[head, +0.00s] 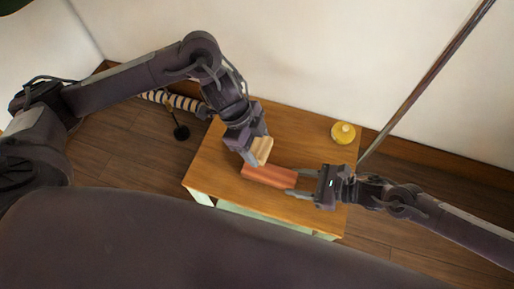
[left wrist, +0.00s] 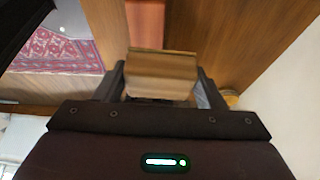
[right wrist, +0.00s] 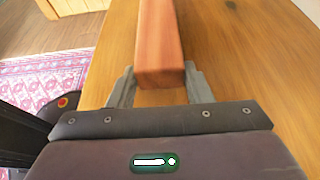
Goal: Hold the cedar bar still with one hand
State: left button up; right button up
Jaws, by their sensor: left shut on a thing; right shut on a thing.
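The cedar bar (head: 268,176) is a reddish wooden bar lying on the wooden table. My right gripper (head: 292,182) is shut on its right end. In the right wrist view the bar (right wrist: 160,50) sits between the two fingers (right wrist: 158,88). My left gripper (head: 256,155) is shut on a pale tan block (head: 262,150), held at the bar's left part. In the left wrist view the block (left wrist: 161,75) fills the space between the fingers (left wrist: 160,85), and the bar (left wrist: 145,25) shows beyond it. I cannot tell whether the block touches the bar.
The table (head: 225,170) has free room at its left and back. A yellow round object (head: 343,132) stands at its back right. A wall is close behind the table. A slanted metal pole (head: 430,75) rises at the right. A patterned rug (right wrist: 50,80) lies on the floor.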

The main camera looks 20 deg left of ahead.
pick_arm(q)
jog(key=shift+r, duration=1.25)
pick_arm(e)
jog(key=o, duration=1.1)
jog(key=v, duration=1.2)
jog(key=shift+s, duration=0.1)
